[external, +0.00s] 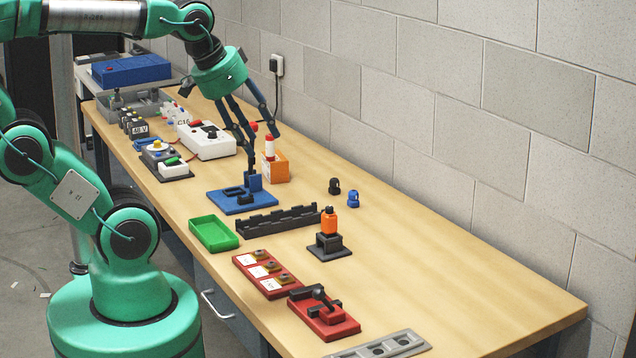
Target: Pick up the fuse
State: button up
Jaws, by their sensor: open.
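A white cylinder with red bands (269,148), which looks like the fuse, stands upright in an orange block (276,167) near the wall side of the bench. My gripper (263,155) points down there with its two dark blue fingers spread wide. In the external view the cylinder shows between the fingers, and no finger is seen touching it. One fingertip overlaps the blue post of a blue base plate (228,205) in the picture; I cannot tell whether they touch.
A white box (207,143) stands to the left. In front are a green tray (213,233), a black slotted rack (280,221) and an orange piece on a black stand (329,224). Two small knobs (335,186) lie toward the wall.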

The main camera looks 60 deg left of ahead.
jog(key=shift+w+r, duration=0.1)
jog(key=w+a+r+m+g+y+p, duration=0.1)
jog(key=w+a+r+m+p, duration=0.25)
jog(key=w+a, duration=0.75)
jog(key=w+a+r+m+g+y+p, duration=0.1)
jog(key=w+a+r+m+y+p, duration=0.3)
jog(key=w+a, duration=0.7)
jog(key=w+a+f+m+g+h+p, duration=0.1)
jog(key=w+a+f+m+g+p, duration=0.15)
jog(key=w+a, duration=1.15)
jog(key=a+f+m+p, duration=0.2)
jog(key=a+f, duration=0.4)
jog(key=a, duration=0.3)
jog(key=a+f+m+g+p, duration=0.1)
jog(key=a+f+p, duration=0.1)
jog(key=a+f, duration=0.4)
jog(key=w+a+f+m+g+p, duration=0.1)
jog(key=a+f+m+p, duration=0.1)
jog(key=a+f, duration=0.5)
jog(key=a, duration=0.6)
jog(key=shift+a+m, duration=0.3)
jog(key=shift+a, duration=0.05)
jog(key=shift+w, duration=0.1)
send_over(270, 140)
jog(key=w, duration=0.1)
notch_tip(270, 140, down, 8)
jog(key=shift+d, duration=0.2)
